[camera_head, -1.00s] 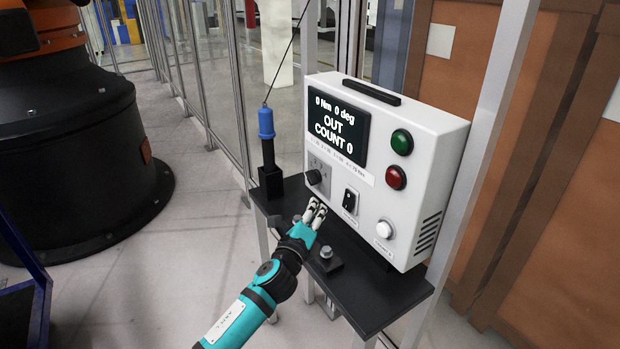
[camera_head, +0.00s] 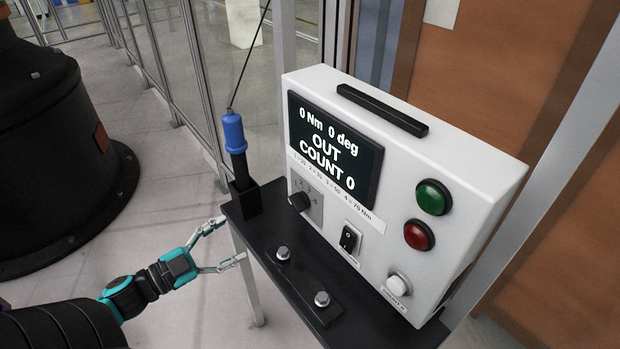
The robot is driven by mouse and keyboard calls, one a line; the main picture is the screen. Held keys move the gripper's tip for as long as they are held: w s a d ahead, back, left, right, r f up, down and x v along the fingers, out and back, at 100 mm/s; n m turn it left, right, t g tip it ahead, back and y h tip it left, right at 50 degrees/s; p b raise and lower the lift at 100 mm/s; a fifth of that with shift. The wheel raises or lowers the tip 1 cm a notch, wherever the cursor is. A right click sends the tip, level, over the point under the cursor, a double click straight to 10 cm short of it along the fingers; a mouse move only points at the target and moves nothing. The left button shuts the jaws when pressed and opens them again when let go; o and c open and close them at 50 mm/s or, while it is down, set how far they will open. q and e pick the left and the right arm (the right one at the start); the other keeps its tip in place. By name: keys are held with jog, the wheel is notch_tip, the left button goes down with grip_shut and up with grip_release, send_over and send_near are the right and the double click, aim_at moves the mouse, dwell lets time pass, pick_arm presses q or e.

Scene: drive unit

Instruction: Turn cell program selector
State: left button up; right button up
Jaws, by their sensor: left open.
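The program selector is a black knob (camera_head: 299,201) on a grey plate at the lower left of the white control box (camera_head: 400,215). The plate carries small position digits. The box's screen (camera_head: 333,147) reads 0 Nm, 0 deg, OUT, COUNT 0. My left gripper (camera_head: 232,243) is open and empty. It is left of the black stand's edge, apart from the knob, with its fingers pointing right. My right gripper is not in view.
The box stands on a narrow black stand (camera_head: 262,238) with two metal-topped pegs at its front. A blue-handled tool (camera_head: 234,133) sits in a black holder beside the box. The box also has a rocker switch (camera_head: 349,239), green and red buttons and a white button.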

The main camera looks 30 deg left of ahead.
pick_arm(q)
jog(key=p, duration=0.3)
send_near(293, 206)
jog(key=shift+h, duration=0.3)
jog(key=x, duration=0.8)
jog(key=shift+w, duration=0.75)
jog(key=shift+w+d, duration=0.15)
jog(key=shift+w, duration=0.1)
jog(key=shift+c, duration=0.7)
jog(key=c, duration=1)
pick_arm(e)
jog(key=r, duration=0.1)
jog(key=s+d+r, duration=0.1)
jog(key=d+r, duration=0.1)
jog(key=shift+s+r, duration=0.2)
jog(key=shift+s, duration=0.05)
